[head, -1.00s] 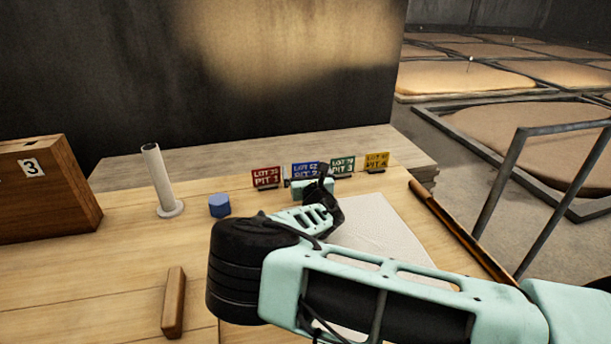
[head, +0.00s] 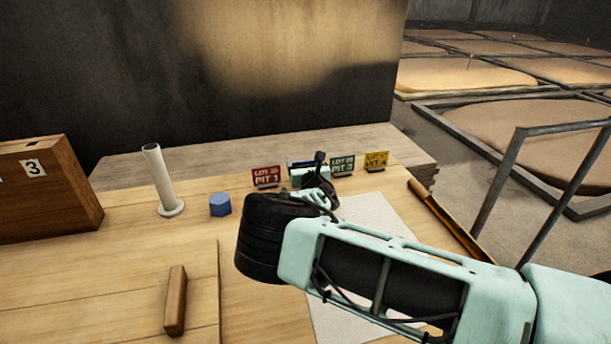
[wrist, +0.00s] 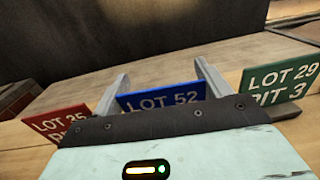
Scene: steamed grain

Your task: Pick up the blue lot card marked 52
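The blue card marked LOT 52 (wrist: 162,98) stands upright in the middle of the wrist view; its lower part is hidden behind my gripper's body. In the head view only a thin blue strip of the card (head: 297,163) shows above my gripper (head: 310,176). In the wrist view my gripper (wrist: 162,72) is open, with one finger by each side edge of the card. I cannot tell whether either finger touches it.
A red LOT 35 card (head: 266,176) stands left of the blue one; a green LOT 29 card (head: 343,166) and a yellow card (head: 376,160) stand right. A blue block (head: 220,205), a white tube (head: 160,182) and a numbered wooden box (head: 45,190) are further left.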

